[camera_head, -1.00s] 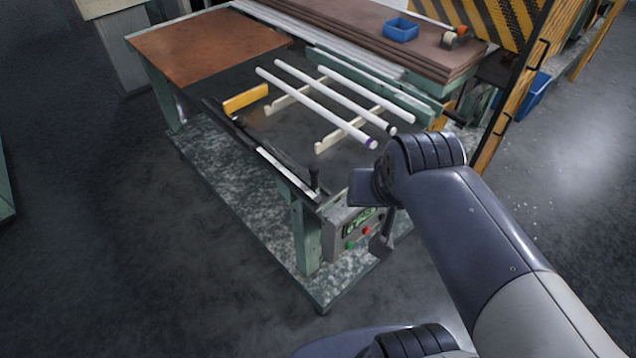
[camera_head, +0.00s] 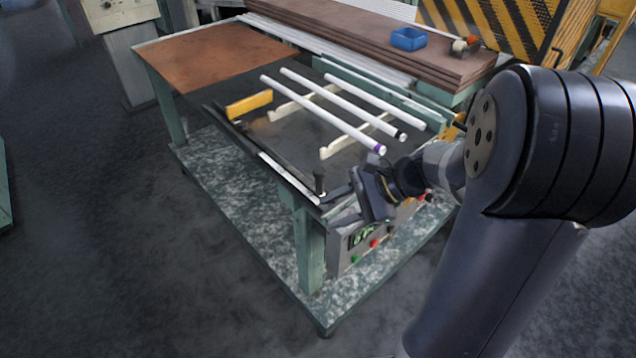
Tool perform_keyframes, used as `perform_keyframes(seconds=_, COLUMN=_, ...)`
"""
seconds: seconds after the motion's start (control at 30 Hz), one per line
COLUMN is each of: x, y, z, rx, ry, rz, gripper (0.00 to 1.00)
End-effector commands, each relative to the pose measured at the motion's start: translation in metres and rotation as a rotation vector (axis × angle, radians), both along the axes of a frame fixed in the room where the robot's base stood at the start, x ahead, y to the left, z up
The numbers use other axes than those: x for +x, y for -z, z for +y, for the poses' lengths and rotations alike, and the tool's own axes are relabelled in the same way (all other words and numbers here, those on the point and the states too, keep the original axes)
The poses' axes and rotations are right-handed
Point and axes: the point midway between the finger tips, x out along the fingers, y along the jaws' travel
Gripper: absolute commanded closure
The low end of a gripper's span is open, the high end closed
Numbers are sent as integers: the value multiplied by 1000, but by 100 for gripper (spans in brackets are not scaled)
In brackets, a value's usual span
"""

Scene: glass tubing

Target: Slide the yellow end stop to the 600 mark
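The yellow end stop (camera_head: 249,103) stands on the table by the left rail, toward its far end. A white scale strip (camera_head: 287,178) runs along the near part of the rail (camera_head: 262,154); its marks are too small to read. A dark upright knob (camera_head: 319,183) stands at the rail's near end. My gripper (camera_head: 372,195) is at the table's near right corner, beside the knob and well apart from the end stop. Its fingers are dark and partly hidden, so I cannot tell whether they are open.
Several white tubes (camera_head: 325,116) lie across cream supports (camera_head: 340,147) right of the end stop. A control box (camera_head: 352,246) with buttons hangs at the table's near end. A blue bin (camera_head: 408,38) sits on brown boards behind.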

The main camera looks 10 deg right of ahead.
Motion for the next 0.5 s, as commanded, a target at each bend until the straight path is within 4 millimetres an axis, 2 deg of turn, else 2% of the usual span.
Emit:
perform_keyframes(seconds=0.03, x=13, y=16, z=-5, rx=86, ry=63, rz=49, gripper=61)
perform_keyframes(seconds=0.17, x=45, y=34, z=-21, rx=309, ry=215, rz=138, gripper=61)
perform_keyframes(seconds=0.3, x=75, y=52, z=-47, rx=522, ry=360, rz=205, gripper=61)
perform_keyframes(seconds=0.5, x=98, y=67, z=-76, rx=704, ry=479, rz=240, gripper=61)
